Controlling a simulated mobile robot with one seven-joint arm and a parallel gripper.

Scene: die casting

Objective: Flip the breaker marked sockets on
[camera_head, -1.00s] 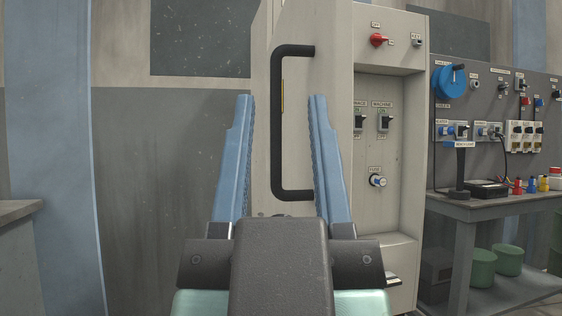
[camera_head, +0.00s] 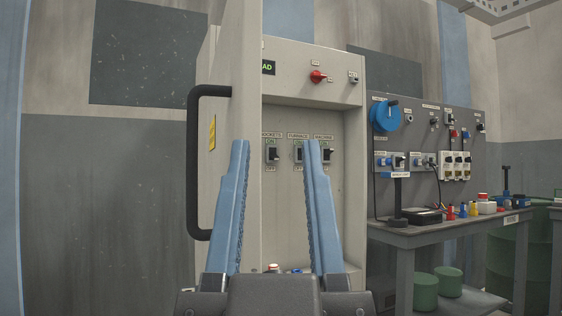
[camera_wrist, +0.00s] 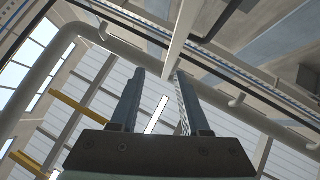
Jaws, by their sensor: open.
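The sockets breaker (camera_head: 272,154) is a small dark toggle on a light plate inside the grey cabinet (camera_head: 313,105), under a label reading SOCKETS, with ON above and OFF below. Its toggle position is too small to tell. My gripper (camera_head: 274,143) has two blue fingers, wide apart and empty. In the head view the breaker shows between the fingertips, with the gripper in front of it; I cannot tell the gap in depth. In the wrist view my open gripper (camera_wrist: 157,75) points up at the ceiling, and no breaker shows.
The cabinet door (camera_head: 243,100) stands open at left with a black handle (camera_head: 191,160). A red rotary switch (camera_head: 318,77) is above. A workbench (camera_head: 410,238) stands right.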

